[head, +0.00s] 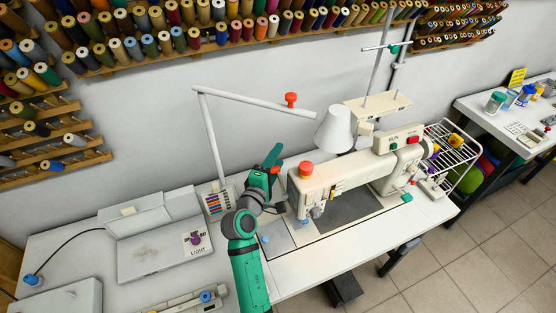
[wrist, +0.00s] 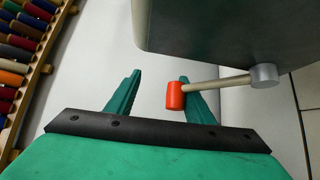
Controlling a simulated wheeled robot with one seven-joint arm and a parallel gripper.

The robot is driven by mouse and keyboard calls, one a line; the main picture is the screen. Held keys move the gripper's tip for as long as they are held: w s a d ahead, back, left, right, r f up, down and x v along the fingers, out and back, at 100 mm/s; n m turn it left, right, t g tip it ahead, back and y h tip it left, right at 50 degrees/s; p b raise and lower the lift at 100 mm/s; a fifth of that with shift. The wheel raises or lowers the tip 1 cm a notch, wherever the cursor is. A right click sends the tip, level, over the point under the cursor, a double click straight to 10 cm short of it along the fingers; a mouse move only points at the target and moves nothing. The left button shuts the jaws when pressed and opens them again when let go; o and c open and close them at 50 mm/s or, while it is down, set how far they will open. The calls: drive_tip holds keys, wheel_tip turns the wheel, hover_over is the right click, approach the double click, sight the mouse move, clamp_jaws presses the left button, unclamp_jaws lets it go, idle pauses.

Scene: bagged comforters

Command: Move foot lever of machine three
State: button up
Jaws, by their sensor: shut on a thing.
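The sewing machine (head: 345,174) is cream-coloured and stands on the white table, with an orange-red knob on its left end. A lever with a red end (head: 276,170) sticks out behind that end. In the wrist view the lever (wrist: 174,96) has a red tip, a pale rod and a grey round pivot on the machine's dark body (wrist: 210,35). My gripper (head: 267,168) is behind the machine's left end, shut on the lever's red end. In the wrist view the red end lies against the right finger of my gripper (wrist: 160,92). Whether the left finger touches it is unclear.
A white lamp (head: 333,130) on a jointed arm stands close behind the machine. Thread racks (head: 180,45) line the wall. A wire basket (head: 452,155) stands at the machine's right. A box marked LIGHT (head: 195,240) lies left of my arm.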

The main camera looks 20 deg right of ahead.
drive_tip(key=shift+s+d+r, duration=0.25)
drive_tip(key=shift+s+d, duration=0.1)
drive_tip(key=shift+d, duration=0.15)
drive_tip(key=v, duration=1.1)
drive_tip(key=shift+w+a+f, duration=0.25)
drive_tip(key=shift+w+a, duration=0.1)
drive_tip(key=shift+a, duration=0.05)
